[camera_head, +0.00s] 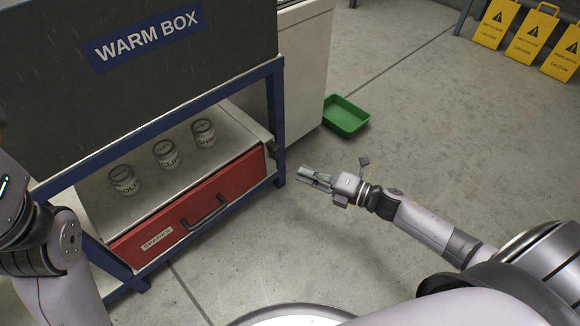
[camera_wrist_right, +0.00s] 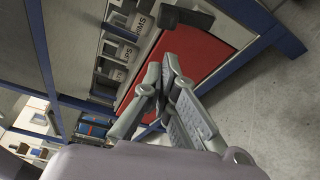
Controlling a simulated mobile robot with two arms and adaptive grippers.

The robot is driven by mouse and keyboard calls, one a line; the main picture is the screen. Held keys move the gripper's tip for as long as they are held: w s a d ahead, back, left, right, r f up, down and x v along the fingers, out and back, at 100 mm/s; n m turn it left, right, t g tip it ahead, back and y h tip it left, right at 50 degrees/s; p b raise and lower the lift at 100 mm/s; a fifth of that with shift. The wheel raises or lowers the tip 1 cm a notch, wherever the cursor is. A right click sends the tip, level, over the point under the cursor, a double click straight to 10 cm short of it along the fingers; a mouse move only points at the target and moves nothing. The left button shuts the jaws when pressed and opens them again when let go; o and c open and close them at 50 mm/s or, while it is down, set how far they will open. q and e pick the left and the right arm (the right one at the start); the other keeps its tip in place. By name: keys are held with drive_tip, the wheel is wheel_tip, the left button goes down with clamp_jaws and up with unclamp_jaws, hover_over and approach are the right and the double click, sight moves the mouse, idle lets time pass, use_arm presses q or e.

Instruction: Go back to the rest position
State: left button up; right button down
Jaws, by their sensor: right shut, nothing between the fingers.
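My right gripper (camera_head: 318,179) is shut and empty in the head view, held over bare floor to the right of the red drawer (camera_head: 186,219). In the right wrist view my right gripper (camera_wrist_right: 150,92) shows its fingers together, with the red drawer (camera_wrist_right: 208,56) behind them. My left arm comes in at the left edge of the head view; its gripper is out of view.
A dark WARM BOX (camera_head: 148,42) stands on a blue frame (camera_head: 279,120). Three labelled cans (camera_head: 165,154) stand on the shelf above the drawer. A green tray (camera_head: 345,116) lies on the floor. Yellow caution signs (camera_head: 531,38) stand at the back right. Floor around my right gripper is clear.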

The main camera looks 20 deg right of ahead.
drive_tip(key=shift+v, duration=0.95)
